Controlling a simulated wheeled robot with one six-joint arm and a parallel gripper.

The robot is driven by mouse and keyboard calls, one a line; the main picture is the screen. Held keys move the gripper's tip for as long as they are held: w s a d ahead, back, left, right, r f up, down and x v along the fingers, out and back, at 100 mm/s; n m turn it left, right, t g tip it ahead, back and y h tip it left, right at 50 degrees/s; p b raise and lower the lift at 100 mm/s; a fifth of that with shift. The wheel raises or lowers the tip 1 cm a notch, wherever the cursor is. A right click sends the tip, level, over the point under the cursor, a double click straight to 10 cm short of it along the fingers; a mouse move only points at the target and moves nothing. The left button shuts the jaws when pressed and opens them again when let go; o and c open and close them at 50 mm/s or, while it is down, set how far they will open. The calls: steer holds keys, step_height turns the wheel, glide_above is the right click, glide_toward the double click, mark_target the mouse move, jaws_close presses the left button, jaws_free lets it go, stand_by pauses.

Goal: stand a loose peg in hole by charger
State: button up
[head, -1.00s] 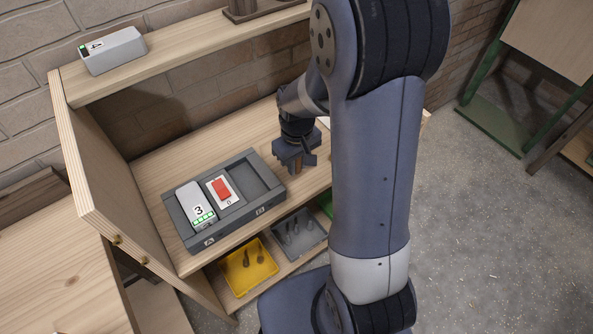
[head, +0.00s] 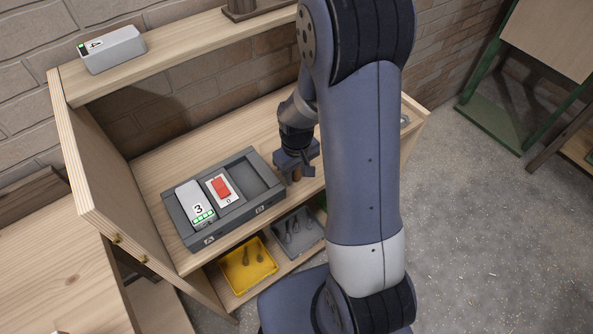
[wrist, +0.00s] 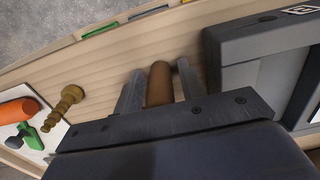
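A brown cylindrical peg (wrist: 159,84) is between the fingers of my gripper (wrist: 158,88) in the wrist view. The fingers appear closed on its sides. In the head view my gripper (head: 297,163) is over the wooden worktop (head: 345,128), right of the grey charger (head: 262,177), with the brown peg (head: 297,175) below it. The charger also shows at the right of the wrist view (wrist: 262,42).
A yellow tray (head: 232,273) and a grey tray (head: 282,247) with dark items are on the lower shelf. A battery marked 4 (head: 112,50) lies on the upper shelf. A brass stepped piece (wrist: 68,101) and a white board (wrist: 12,134) are left of my gripper in the wrist view.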

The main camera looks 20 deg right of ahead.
steer(key=shift+o, duration=0.3)
steer(key=shift+r, duration=0.1)
step_height(320, 180, up, 12)
steer(key=shift+r, duration=0.1)
stand_by(0.4)
step_height(320, 180, down, 13)
steer(key=shift+r, duration=0.1)
steer(key=shift+w+r, duration=0.1)
steer(key=shift+r, duration=1.2)
steer(key=shift+f, duration=0.15)
